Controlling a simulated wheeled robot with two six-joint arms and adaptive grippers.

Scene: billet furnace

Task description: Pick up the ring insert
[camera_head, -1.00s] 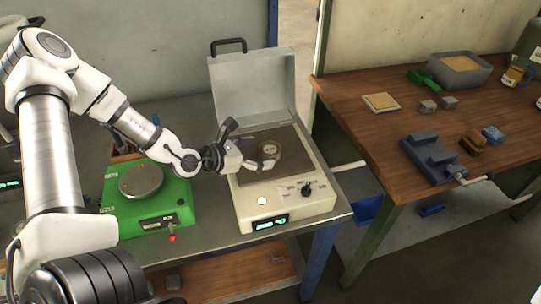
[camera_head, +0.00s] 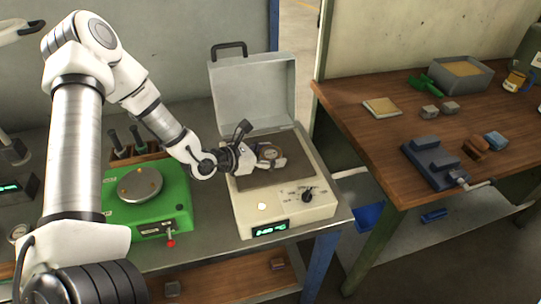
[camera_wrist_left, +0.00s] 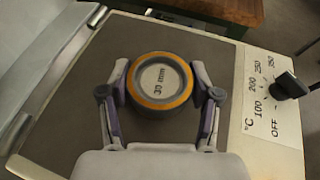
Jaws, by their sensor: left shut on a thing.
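The ring insert (camera_wrist_left: 160,81) shows in the left wrist view as a round piece with an orange band, a dark rim and a pale face marked "30 mm". My left gripper (camera_wrist_left: 160,93) is shut on its two sides. In the head view the ring insert (camera_head: 270,153) is small and sits at the tips of my left gripper (camera_head: 265,160), over the dark plate of the beige heater box (camera_head: 290,213). I cannot tell whether the ring insert touches the plate. My right gripper is not in view.
The heater's grey lid (camera_head: 252,90) stands open behind the plate. A knob (camera_head: 307,195) is on its front panel. A green device (camera_head: 165,212) with a round plate stands to the left. A wooden bench (camera_head: 360,130) with a vise (camera_head: 432,160) is to the right.

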